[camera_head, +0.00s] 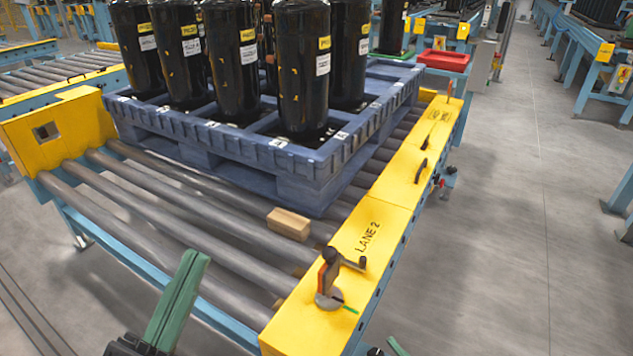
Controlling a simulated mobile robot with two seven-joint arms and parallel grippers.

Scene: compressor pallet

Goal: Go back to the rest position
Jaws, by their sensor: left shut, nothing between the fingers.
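My left gripper (193,260) comes in at the bottom left, with long green fingers on a black body. It is shut and empty, in front of the roller conveyor and apart from the pallet. A small green tip (397,346) at the bottom edge, right of the conveyor, looks like part of my right gripper. The rest of it is out of the picture, so its jaws cannot be read.
A blue pallet (255,165) with several black compressors (304,65) stands on the rollers (190,205). A wooden block (288,224) lies on the rollers before it. A lever (330,275) stands on the yellow LANE 2 rail (385,215). The floor at right (500,220) is clear.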

